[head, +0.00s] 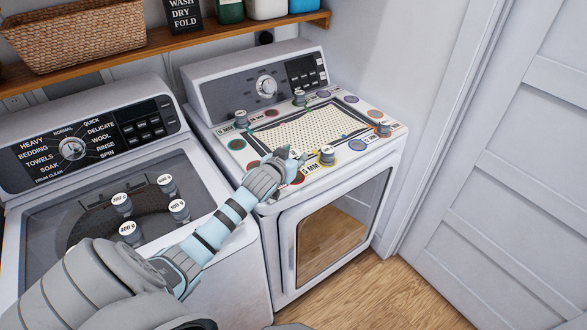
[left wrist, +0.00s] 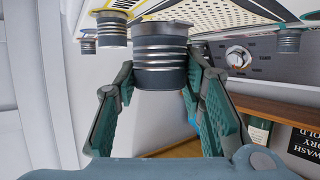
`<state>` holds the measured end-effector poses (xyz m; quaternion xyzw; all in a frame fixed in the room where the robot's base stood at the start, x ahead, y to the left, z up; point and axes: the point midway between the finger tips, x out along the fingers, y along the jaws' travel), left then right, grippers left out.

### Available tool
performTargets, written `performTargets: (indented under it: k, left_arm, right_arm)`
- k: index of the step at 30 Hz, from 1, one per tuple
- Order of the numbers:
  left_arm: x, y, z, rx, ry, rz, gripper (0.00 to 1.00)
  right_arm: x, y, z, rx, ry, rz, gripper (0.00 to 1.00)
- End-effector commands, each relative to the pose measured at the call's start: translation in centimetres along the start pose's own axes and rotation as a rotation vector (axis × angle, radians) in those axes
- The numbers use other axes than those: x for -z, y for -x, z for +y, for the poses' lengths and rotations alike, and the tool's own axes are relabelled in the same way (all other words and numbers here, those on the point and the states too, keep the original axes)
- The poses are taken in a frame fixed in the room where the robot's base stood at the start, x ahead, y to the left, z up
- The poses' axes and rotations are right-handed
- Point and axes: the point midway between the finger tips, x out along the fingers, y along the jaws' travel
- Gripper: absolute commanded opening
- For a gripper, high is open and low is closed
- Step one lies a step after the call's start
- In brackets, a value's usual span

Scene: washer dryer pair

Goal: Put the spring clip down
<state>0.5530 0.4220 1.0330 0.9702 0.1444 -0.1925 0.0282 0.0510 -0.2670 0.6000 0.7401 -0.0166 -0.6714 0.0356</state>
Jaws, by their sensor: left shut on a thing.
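My left gripper (head: 286,156) is at the near-left front edge of the dryer's top panel. The left wrist view shows its two green-padded fingers (left wrist: 160,85) on either side of a dark grey ribbed cylinder (left wrist: 160,58), shut on it. The gripper hides this cylinder in the head view. I make out no separate clip shape. Whether the cylinder touches the panel, I cannot tell. A similar grey canister (head: 327,155) stands on a yellow ring just right of the gripper. My right gripper is not in view.
The dryer top has a perforated mat (head: 310,128), coloured round pads and other canisters (head: 241,118) (head: 384,128) (head: 300,97) around it. The washer (head: 25,250) at left shows several weights (head: 122,203). A shelf (head: 180,42) runs behind. A red pad (head: 297,178) lies beside the gripper.

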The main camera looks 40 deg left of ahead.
Motion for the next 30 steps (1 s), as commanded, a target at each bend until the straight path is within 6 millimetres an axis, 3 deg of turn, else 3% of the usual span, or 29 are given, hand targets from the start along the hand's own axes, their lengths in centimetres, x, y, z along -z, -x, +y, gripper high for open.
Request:
performTargets:
  k: [6, 16, 17, 20, 30]
  left_arm:
    - [-3.8, -1.5, 0.0, -0.001, 0.0, -0.002, 0.05]
    - [-4.1, -1.6, 0.0, 0.0, -0.001, -0.001, 0.05]
    - [-4.1, -1.6, 0.0, 0.0, -0.001, -0.002, 0.39]
    - [-4.1, -1.6, 0.0, 0.0, -0.001, -0.002, 0.55]
    - [-3.8, -1.5, 0.0, -0.001, -0.001, -0.001, 0.56]
  right_arm:
    - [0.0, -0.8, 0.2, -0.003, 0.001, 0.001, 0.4]
    - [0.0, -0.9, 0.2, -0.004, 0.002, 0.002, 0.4]
    - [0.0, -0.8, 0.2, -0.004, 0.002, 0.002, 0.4]
    - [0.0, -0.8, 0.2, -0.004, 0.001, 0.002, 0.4]
    - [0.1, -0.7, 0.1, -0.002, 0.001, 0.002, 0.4]
